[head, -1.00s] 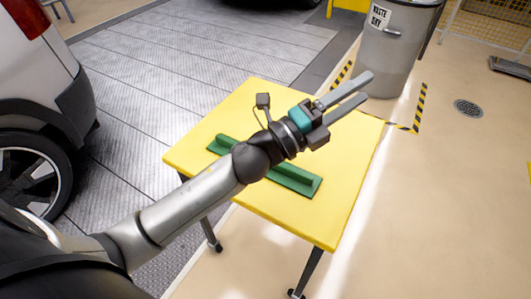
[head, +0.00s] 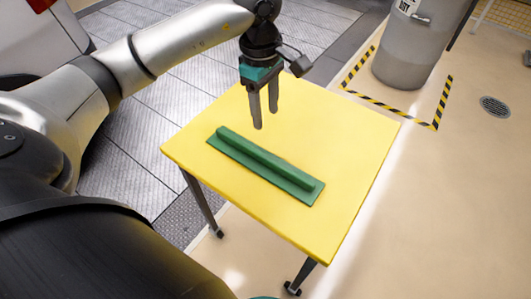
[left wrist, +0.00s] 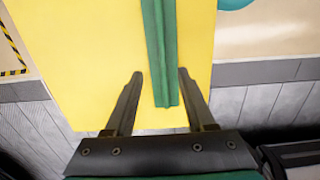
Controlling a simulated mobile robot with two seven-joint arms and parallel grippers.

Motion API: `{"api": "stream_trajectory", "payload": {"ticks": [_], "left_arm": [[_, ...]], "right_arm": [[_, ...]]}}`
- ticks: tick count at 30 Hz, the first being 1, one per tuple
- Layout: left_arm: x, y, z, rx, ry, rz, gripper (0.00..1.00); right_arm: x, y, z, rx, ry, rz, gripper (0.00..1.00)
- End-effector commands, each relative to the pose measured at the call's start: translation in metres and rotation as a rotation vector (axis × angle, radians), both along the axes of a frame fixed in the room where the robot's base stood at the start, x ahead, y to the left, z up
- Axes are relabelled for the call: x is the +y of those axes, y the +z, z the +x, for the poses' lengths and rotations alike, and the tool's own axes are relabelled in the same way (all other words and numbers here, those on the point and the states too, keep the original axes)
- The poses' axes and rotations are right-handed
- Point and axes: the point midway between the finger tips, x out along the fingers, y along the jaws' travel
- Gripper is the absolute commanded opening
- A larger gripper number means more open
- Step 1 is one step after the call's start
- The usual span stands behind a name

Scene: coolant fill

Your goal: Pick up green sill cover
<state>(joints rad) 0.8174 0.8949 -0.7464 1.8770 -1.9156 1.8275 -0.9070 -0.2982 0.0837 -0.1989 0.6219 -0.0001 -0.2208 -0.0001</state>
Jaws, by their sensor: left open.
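The green sill cover (head: 265,166) lies flat on the yellow table (head: 340,150), a long strip with a raised ridge along its length. My left gripper (head: 265,125) points down above the table, beyond the cover's left half in the head view, open and empty. In the left wrist view the cover (left wrist: 160,50) runs from the top edge down to between the two open fingers (left wrist: 157,72). The fingers are apart from it, one on each side in that view. My right gripper is not in view.
A grey waste bin (head: 412,50) stands on the floor behind the table, inside black-and-yellow floor tape (head: 395,107). A floor drain (head: 494,107) is at the right. A white vehicle (head: 40,30) is at the upper left. The table top around the cover is clear.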

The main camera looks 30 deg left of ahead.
Motion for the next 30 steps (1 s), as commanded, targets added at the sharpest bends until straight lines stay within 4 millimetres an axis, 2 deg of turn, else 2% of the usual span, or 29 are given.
{"api": "stream_trajectory", "payload": {"ticks": [1, 4, 15, 24, 30], "left_arm": [[0.008, 0.002, 0.000, 0.003, 0.000, 0.029, 0.55], [0.015, -0.005, -0.001, 0.008, 0.002, 0.058, 0.55], [0.014, -0.079, -0.002, 0.012, 0.002, 0.056, 0.55], [0.013, -0.103, -0.001, 0.009, 0.002, 0.054, 0.55], [0.009, -0.134, -0.003, 0.011, 0.003, 0.053, 0.55]], "right_arm": [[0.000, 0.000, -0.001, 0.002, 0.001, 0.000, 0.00], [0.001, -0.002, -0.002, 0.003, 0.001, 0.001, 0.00], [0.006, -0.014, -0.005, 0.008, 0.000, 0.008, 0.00], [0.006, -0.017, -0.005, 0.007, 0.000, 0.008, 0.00], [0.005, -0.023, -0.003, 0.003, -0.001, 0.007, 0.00]]}}
